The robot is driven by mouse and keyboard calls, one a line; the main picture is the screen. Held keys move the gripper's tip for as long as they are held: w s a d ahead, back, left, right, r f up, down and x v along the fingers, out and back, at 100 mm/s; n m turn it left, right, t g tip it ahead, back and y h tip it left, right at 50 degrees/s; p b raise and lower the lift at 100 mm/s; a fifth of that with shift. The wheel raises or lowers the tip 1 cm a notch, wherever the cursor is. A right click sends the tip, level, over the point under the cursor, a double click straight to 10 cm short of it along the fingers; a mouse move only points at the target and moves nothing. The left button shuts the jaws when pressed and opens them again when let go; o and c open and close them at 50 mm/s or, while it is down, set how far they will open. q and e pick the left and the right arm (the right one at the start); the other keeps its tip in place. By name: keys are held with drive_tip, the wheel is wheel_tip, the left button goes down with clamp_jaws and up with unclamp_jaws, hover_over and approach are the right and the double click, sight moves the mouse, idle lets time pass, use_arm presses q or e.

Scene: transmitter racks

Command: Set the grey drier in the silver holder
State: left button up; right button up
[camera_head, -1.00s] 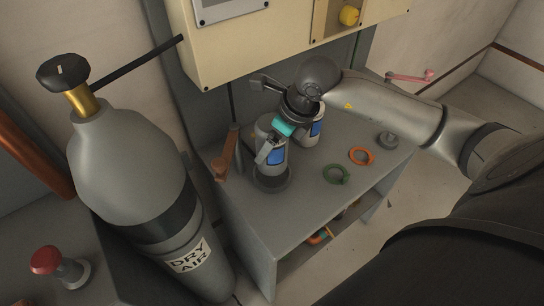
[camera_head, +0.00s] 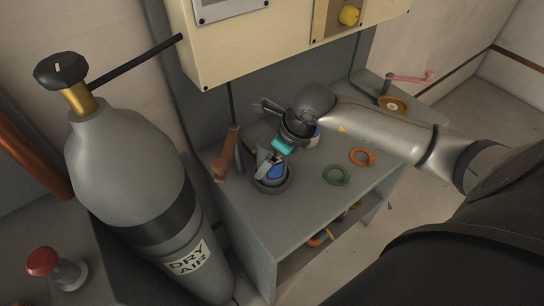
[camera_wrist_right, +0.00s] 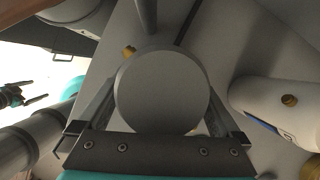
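The grey drier (camera_head: 262,169), a canister with a blue window, stands roughly upright, its lower end down inside the round dark-grey holder (camera_head: 286,187) on the table. Whether it rests on the holder's bottom is hidden. My right gripper (camera_head: 275,153) is at the drier's upper part, coming from behind and right. In the right wrist view, the drier's round grey end (camera_wrist_right: 162,92) lies between the two fingers, which press close along its sides. My left gripper is outside the head view; a small dark gripper with parted fingers (camera_wrist_right: 35,95) shows at the wrist view's left edge.
A second canister (camera_head: 317,138) stands behind my right gripper, partly hidden; it shows in the wrist view (camera_wrist_right: 285,108). A brown-handled lever (camera_head: 222,166) is just left of the holder. Green (camera_head: 336,175) and orange (camera_head: 362,157) rings lie to the right. A large dry-air cylinder (camera_head: 130,170) stands left.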

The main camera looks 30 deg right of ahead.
drive_tip(key=shift+r, duration=0.15)
drive_tip(key=shift+r, duration=0.3)
drive_tip(key=p+v, duration=0.1)
drive_tip(key=v, duration=1)
drive_tip(key=shift+s+r, duration=0.15)
drive_tip(key=shift+s, duration=0.05)
idle(0.7)
